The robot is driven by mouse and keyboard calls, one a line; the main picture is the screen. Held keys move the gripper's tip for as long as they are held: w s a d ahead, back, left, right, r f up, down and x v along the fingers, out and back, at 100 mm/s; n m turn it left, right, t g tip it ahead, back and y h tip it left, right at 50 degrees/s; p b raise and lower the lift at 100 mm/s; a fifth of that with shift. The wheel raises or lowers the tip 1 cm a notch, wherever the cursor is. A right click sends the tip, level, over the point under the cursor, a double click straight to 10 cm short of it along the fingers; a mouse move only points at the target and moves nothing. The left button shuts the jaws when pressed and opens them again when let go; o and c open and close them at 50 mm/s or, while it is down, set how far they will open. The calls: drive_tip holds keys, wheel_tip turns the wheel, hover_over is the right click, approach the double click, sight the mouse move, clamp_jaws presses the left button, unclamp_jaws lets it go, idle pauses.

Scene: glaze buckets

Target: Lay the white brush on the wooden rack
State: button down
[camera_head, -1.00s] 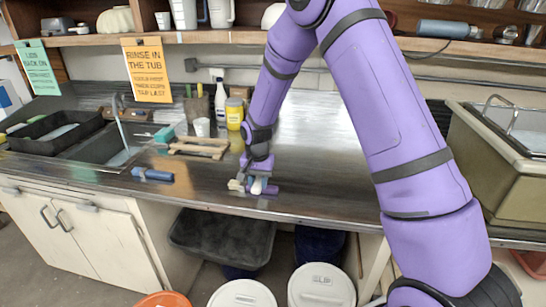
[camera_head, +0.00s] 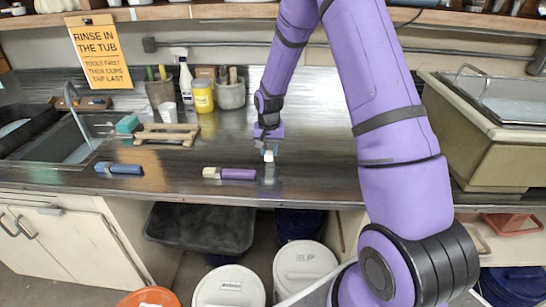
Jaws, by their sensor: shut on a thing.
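The wooden rack (camera_head: 167,134) lies on the metal counter, left of my gripper and behind the loose brushes. My gripper (camera_head: 268,152) points down above the counter, right of the rack. It is shut on the white brush (camera_head: 268,157), of which only a small pale end shows below the fingers. The rest of the brush is hidden or seen end-on, so its tilt is unclear. The brush appears raised off the counter. A purple-handled brush (camera_head: 238,174) lies on the counter just left of and in front of my gripper.
A blue-handled brush (camera_head: 125,169) lies in front of the rack. Behind the rack stand a white cup (camera_head: 167,112), a yellow jar (camera_head: 202,97), a white bottle (camera_head: 186,80) and a grey crock (camera_head: 231,95) of tools. A sink (camera_head: 75,140) is left; a beige tub (camera_head: 470,140) right.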

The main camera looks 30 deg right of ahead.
sight(274, 163)
drive_tip(key=shift+d+f, duration=0.1)
drive_tip(key=shift+d, duration=0.65)
drive_tip(key=shift+s+f, duration=0.1)
drive_tip(key=shift+f, duration=1.65)
drive_tip(key=c, duration=0.8)
unclamp_jaws()
drive_tip(key=shift+f, duration=0.1)
